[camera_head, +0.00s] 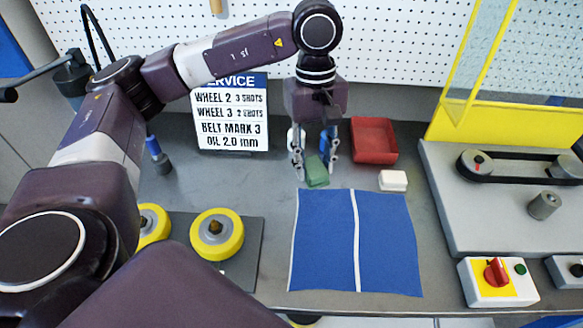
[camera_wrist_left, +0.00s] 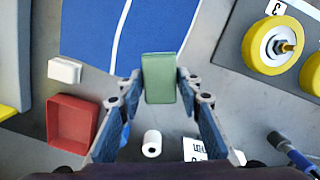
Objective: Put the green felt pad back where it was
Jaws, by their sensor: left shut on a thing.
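The green felt pad (camera_head: 317,172) is a small green block held between the fingertips of my left gripper (camera_head: 314,168). In the left wrist view the pad (camera_wrist_left: 159,78) sits between the two fingertips (camera_wrist_left: 159,85), with a finger against each side. The pad is near the back edge of the blue cloth (camera_head: 325,240) with a white stripe, which also shows in the wrist view (camera_wrist_left: 90,30). I cannot tell whether the pad touches the table or is just above it. My right gripper is not in view.
A red tray (camera_head: 374,140) and a white block (camera_head: 393,181) stand right of the gripper. A white roll (camera_wrist_left: 152,143) lies close by. A service sign (camera_head: 230,115) stands behind left, yellow wheels (camera_head: 217,233) at front left, a belt machine (camera_head: 500,215) at right.

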